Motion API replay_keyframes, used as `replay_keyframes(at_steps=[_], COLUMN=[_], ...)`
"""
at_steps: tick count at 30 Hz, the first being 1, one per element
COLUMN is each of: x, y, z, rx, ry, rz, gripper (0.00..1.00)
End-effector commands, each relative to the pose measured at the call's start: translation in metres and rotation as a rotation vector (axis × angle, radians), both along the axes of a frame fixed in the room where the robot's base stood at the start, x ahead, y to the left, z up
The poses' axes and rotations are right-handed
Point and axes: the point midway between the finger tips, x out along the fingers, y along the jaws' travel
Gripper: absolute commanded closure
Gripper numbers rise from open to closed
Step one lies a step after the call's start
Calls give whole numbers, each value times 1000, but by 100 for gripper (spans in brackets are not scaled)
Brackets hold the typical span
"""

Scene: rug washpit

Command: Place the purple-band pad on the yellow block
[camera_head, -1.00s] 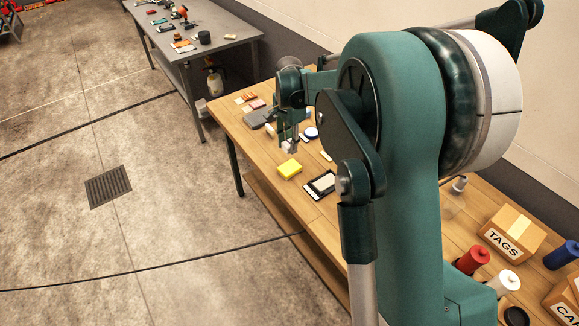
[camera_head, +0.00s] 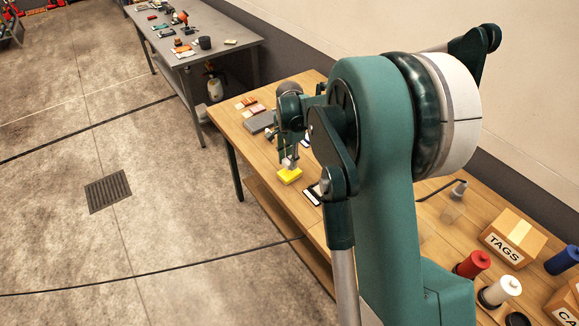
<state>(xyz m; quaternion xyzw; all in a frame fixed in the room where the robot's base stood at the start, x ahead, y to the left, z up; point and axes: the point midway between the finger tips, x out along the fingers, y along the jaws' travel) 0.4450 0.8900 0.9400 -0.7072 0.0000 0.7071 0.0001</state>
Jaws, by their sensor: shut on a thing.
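The yellow block (camera_head: 289,177) lies on the wooden table, near its left front edge. My gripper (camera_head: 290,163) points down right above the block. It is shut on a small pale pad, which shows only in part between the fingertips. The pad's band colour is too small to make out. The pad is over the block's top, close to it; I cannot tell whether they touch.
A black-framed item (camera_head: 313,192) lies just right of the block. A grey item (camera_head: 259,122) and small brown pieces (camera_head: 250,103) lie behind. The TAGS box (camera_head: 511,235) and red spool (camera_head: 473,264) stand far right. My arm hides the table's middle.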

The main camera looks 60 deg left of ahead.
Motion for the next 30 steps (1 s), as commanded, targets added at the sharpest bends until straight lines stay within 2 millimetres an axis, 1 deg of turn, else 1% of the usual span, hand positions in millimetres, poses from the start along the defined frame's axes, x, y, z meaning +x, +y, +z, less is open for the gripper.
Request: replay_keyframes(at_steps=[10, 26, 27, 30], x=[0, 0, 0, 0], y=[0, 0, 0, 0], z=[-32, -40, -39, -39], rx=[0, 0, 0, 0], ry=[0, 0, 0, 0], rz=[0, 0, 0, 0], gripper=[82, 82, 70, 59])
